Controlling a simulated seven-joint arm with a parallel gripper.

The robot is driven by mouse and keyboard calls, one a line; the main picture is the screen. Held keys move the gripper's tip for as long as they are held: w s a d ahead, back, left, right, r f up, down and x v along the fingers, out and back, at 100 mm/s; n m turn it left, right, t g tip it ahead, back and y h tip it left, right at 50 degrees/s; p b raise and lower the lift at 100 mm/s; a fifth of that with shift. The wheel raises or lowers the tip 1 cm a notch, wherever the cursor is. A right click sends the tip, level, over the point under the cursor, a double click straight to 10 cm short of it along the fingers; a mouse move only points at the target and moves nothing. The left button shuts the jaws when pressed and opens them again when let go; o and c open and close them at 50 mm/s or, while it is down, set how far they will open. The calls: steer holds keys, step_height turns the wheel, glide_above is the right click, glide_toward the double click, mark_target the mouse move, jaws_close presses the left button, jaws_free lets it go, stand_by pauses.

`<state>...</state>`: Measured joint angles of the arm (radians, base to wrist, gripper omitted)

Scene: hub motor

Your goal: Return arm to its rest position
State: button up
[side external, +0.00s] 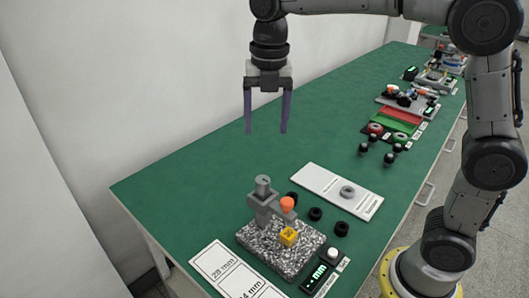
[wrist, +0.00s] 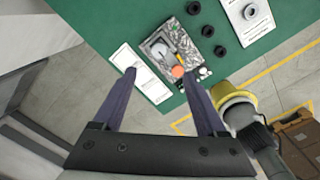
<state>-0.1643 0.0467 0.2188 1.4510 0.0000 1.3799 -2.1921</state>
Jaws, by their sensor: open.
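My gripper (side external: 266,130) hangs high above the green table (side external: 200,190) in the side view, fingers apart and pointing down. Nothing is between the fingers. In the wrist view my gripper (wrist: 163,95) shows its two fingers spread apart over the front edge of the table. Below it and to the right in the side view stands a granite plate (side external: 265,258) with a grey stand (side external: 263,200), an orange knob (side external: 287,204) and a yellow block (side external: 289,236). My gripper touches none of these.
A white card with a grey ring (side external: 348,191) lies behind the plate. Black rings (side external: 341,229) lie beside it. A display box (side external: 320,277) and a white label card (side external: 220,265) lie in front. Other stations (side external: 405,105) stand farther back. The table's left part is clear.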

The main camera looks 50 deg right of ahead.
steer(key=s+d+r+m+t, duration=0.2)
steer(key=s+d+m, duration=0.15)
steer(key=s, duration=0.35)
steer(key=s+d+r+m+t, duration=0.1)
steer(key=s+d+r+m, duration=0.1)
steer(key=s+m, duration=0.35)
steer(key=s+f+m+t, duration=0.2)
steer(key=s+f+m, duration=0.7)
steer(key=m, duration=0.9)
steer(key=shift+d, duration=0.4)
steer(key=shift+s, duration=0.1)
